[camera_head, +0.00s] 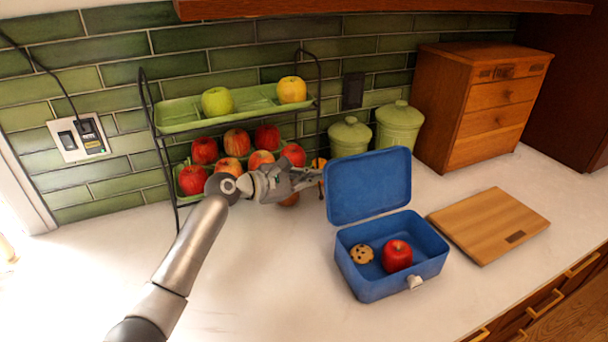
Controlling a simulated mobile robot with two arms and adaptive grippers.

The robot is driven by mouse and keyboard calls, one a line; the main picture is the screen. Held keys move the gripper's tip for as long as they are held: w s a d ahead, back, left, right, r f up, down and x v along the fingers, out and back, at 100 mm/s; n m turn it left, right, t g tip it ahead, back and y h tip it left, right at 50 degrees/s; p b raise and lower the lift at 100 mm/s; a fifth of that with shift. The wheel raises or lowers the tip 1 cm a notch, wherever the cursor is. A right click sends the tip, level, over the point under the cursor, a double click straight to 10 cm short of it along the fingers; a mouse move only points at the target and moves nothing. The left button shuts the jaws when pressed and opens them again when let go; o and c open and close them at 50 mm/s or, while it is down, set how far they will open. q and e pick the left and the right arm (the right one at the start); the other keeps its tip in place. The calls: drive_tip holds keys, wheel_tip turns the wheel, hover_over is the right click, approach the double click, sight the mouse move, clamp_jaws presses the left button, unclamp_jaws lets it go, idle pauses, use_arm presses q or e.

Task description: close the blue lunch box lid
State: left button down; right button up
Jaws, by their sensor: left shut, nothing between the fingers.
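The blue lunch box (375,287) stands on the white counter with its lid (368,184) raised upright at the back. Inside it lie a red apple (397,255) and a cookie (362,253) with dark chips. A small white latch (414,282) shows on its front. My left gripper (318,178) is shut and empty, just left of the raised lid and in front of the fruit rack. Its fingertips point right toward the lid's left edge; I cannot tell whether they touch it. My right gripper is not in view.
A wire rack with green trays (180,116) of apples stands behind my left arm. Two green canisters (350,138) and a wooden drawer cabinet (480,105) stand behind the box. A cutting board (488,225) lies to its right. The counter's front left is clear.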

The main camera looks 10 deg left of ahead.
sight(333, 170)
use_arm(q)
drive_tip(key=d+p, duration=0.1)
drive_tip(key=w+d+r+p, duration=0.1)
drive_tip(key=d, duration=0.1)
drive_tip(key=d+p, duration=0.1)
drive_tip(key=d, duration=0.1)
drive_tip(key=shift+w+r, duration=0.25)
drive_tip(key=shift+w, duration=0.15)
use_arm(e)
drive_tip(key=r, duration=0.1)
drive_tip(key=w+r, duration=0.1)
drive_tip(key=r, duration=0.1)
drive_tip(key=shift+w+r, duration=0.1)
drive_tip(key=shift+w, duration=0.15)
use_arm(q)
drive_tip(key=shift+r, duration=0.1)
